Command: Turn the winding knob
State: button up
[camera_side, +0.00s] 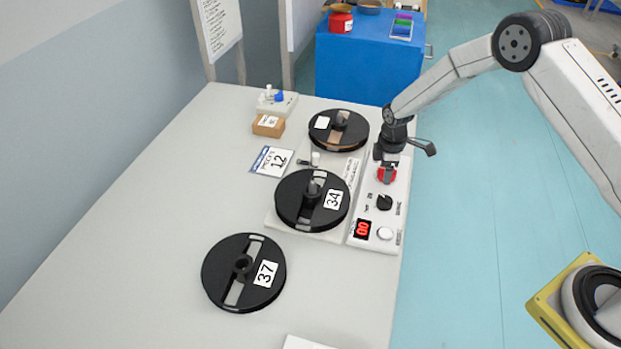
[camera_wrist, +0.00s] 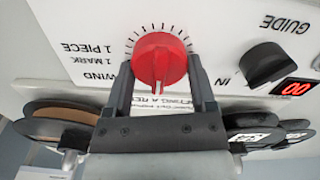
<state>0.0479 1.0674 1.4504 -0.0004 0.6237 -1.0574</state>
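The winding knob (camera_wrist: 158,60) is a round red knob with a raised bar across its face and tick marks around it. In the side view the same knob (camera_side: 387,176) sits at the far end of the white control panel (camera_side: 375,218). My gripper (camera_side: 387,164) is right over the knob, pointing down. In the wrist view my gripper (camera_wrist: 158,65) has its two dark fingers spread, one on each side of the knob. The gaps look very small, and I cannot tell whether either finger touches it. The raised bar points toward my gripper's body.
A black knob (camera_side: 384,202), a red display (camera_side: 362,230) and a white button (camera_side: 385,233) share the panel. Reel 34 (camera_side: 292,213) and another reel (camera_side: 351,142) stand to the left. Reel 37 (camera_side: 221,272) lies on the table, whose left part is mostly clear.

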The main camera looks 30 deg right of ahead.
jog(key=c, duration=0.3)
jog(key=shift+m, duration=0.4)
jog(key=m, duration=0.3)
jog(key=shift+w, duration=0.1)
jog(key=m, duration=0.3)
jog(key=shift+d+m, duration=0.1)
jog(key=shift+m, duration=0.3)
jog(key=m, duration=0.3)
jog(key=shift+m, duration=0.3)
jog(key=shift+d+m, duration=0.15)
jog(key=shift+m, duration=1.65)
